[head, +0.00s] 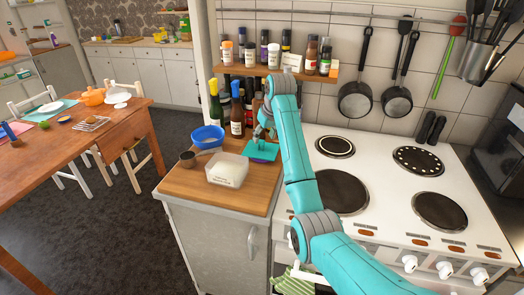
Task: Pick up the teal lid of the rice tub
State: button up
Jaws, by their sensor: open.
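The teal lid (263,152) lies on the wooden counter to the left of the cooker, with something purple showing at its lower edge. The white, see-through rice tub (227,170) with a label on its front stands on the counter to the left of and nearer than the lid. My gripper (263,137) is open and points down just over the far part of the lid. My arm comes in from the right and hides some of the area around the lid. I cannot tell whether the fingers touch the lid.
A blue bowl (207,136) and a dark measuring cup (188,158) stand on the counter left of the tub. Tall bottles (237,115) stand close behind my gripper. A spice shelf (275,76) hangs above. The cooker (385,185) with dark hotplates is on the right.

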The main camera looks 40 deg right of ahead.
aim_at(262, 141)
jog(key=x, duration=0.5)
jog(key=shift+w+r, duration=0.1)
jog(key=shift+w, duration=0.15)
grip_shut()
